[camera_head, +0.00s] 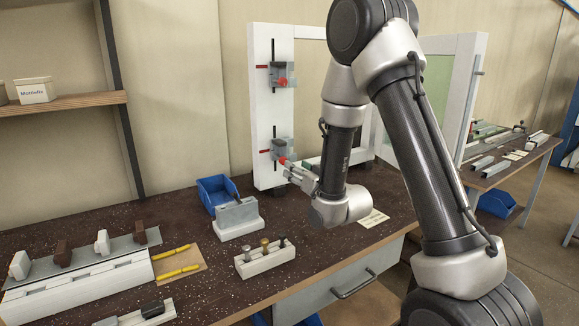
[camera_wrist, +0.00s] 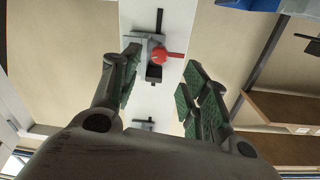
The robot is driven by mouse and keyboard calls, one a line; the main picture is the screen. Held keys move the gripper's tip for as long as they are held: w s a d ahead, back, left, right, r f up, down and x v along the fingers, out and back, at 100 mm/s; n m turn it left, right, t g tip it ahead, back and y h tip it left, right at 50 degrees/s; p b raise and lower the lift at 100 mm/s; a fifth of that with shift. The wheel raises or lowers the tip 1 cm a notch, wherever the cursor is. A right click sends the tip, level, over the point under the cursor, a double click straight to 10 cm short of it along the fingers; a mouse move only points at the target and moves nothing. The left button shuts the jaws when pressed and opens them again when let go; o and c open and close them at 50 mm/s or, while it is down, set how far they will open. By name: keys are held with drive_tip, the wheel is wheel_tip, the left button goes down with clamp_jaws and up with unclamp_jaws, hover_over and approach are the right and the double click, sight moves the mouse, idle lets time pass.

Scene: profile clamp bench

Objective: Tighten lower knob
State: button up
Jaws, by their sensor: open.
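The lower clamp (camera_head: 279,146) is a grey block on the white upright profile, with a red knob (camera_head: 283,160) at its front. My gripper (camera_head: 291,167) is close in front of the lower knob. In the wrist view my gripper (camera_wrist: 158,78) is open, with the knob seen between its green-padded fingers and no clear contact. The upper clamp (camera_head: 277,75) with its red knob (camera_head: 283,82) sits higher on the same profile.
The white frame (camera_head: 262,120) stands at the back of the dark bench (camera_head: 190,285). A blue bin (camera_head: 214,190), a grey block on a white base (camera_head: 238,218) and a white holder with several knobs (camera_head: 265,261) stand left of and below my gripper.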

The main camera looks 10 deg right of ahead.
sight(279, 158)
drive_tip(key=x, duration=0.7)
drive_tip(key=shift+w, duration=0.3)
drive_tip(key=shift+a, duration=0.1)
drive_tip(key=shift+c, duration=0.3)
clamp_jaws()
